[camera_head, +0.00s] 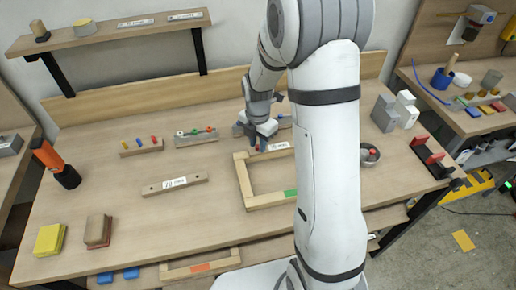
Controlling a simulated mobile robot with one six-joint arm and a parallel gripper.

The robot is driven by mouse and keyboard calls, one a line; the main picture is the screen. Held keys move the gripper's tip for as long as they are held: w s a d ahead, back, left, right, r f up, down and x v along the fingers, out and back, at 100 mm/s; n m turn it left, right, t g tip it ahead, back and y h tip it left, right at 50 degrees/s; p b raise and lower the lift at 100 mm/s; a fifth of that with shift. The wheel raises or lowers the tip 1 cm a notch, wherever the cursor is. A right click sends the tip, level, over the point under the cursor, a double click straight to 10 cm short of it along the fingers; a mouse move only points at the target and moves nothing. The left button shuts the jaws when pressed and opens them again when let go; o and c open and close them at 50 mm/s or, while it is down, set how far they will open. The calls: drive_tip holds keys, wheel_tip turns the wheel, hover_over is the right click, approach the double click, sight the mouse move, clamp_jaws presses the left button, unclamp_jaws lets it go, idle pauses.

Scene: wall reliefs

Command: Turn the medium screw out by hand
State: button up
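My gripper (256,142) points down above the back part of the workbench, by the back left corner of a wooden frame (243,180). A small blue spot shows under the fingers; I cannot tell what it is or whether they touch it. The fingers are too small to tell if they are open or shut. A grey rack (195,138) with several coloured heads stands to the left of the gripper. A wooden rack (141,148) with coloured pegs stands further left. I cannot tell which piece is the medium screw; my arm hides part of the bench.
An orange and black tool (55,163) stands at the left. A labelled wooden bar (174,185) lies mid-bench. A yellow block (50,239) and a brown block (97,231) sit front left. Grey and white blocks (396,112) and a red and black holder (431,158) stand right.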

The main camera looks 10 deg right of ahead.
drive_tip(key=m, duration=0.5)
drive_tip(key=shift+m+b, duration=0.3)
drive_tip(key=shift+b, duration=0.1)
drive_tip(key=m, duration=0.5)
drive_tip(key=shift+m+b, duration=0.3)
drive_tip(key=m, duration=0.5)
drive_tip(key=shift+m+b, duration=0.3)
drive_tip(key=shift+m, duration=0.1)
drive_tip(key=m, duration=0.6)
clamp_jaws()
drive_tip(key=shift+n+b, duration=0.4)
drive_tip(key=shift+n, duration=2.3)
